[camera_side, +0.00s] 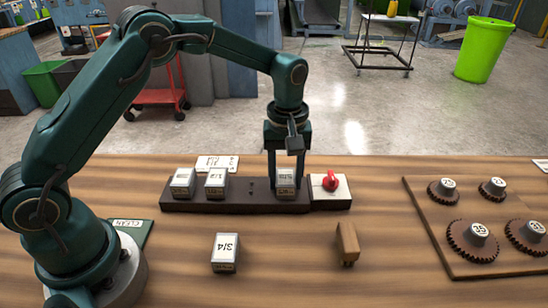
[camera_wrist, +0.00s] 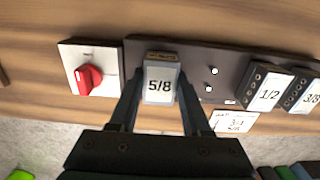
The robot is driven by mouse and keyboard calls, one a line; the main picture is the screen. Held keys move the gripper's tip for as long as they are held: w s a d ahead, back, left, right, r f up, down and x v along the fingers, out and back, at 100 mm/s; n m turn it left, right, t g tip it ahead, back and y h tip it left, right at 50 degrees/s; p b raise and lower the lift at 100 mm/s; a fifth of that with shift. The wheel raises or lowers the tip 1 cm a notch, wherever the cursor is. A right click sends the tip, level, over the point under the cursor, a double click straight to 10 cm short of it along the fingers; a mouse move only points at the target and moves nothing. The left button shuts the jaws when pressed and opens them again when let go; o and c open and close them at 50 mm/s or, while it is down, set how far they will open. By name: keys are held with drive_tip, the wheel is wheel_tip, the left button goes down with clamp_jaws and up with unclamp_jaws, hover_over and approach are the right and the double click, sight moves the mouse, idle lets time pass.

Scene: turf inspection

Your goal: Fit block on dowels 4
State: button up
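My gripper (camera_side: 287,182) points down at the right end of a dark rail (camera_side: 232,206), with one finger on each side of the 5/8 block (camera_side: 285,178). In the wrist view the 5/8 block (camera_wrist: 159,88) sits between my fingertips (camera_wrist: 159,76); whether they press on it is unclear. It stands in line with the other blocks, upright on the rail. Left of it in the side view, two bare dowels (camera_side: 251,189) show. The 1/2 block (camera_side: 216,180) and 3/8 block (camera_side: 183,181) stand further left. The 3/4 block (camera_side: 226,251) stands on the table in front.
A white box with a red knob (camera_side: 330,184) adjoins the rail's right end. A gear board (camera_side: 450,255) lies at right.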

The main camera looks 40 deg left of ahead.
drive_tip(key=o, duration=0.4)
drive_tip(key=shift+o, duration=0.2)
drive_tip(key=shift+r, duration=0.1)
drive_tip(key=shift+r, duration=2.75)
drive_tip(key=s+a+r+m+t, duration=0.1)
drive_tip(key=s+r+t, duration=0.1)
drive_tip(key=s+r, duration=0.3)
drive_tip(key=s+a+r+m+t, duration=0.1)
drive_tip(key=s+a+r+t, duration=0.15)
drive_tip(key=r, duration=0.45)
drive_tip(key=s+f+m, duration=0.2)
drive_tip(key=s+m, duration=0.1)
drive_tip(key=s, duration=0.3)
drive_tip(key=s+f+m+t, duration=0.1)
drive_tip(key=s+f+m, duration=0.2)
drive_tip(key=s, duration=0.3)
drive_tip(key=shift+m, duration=0.5)
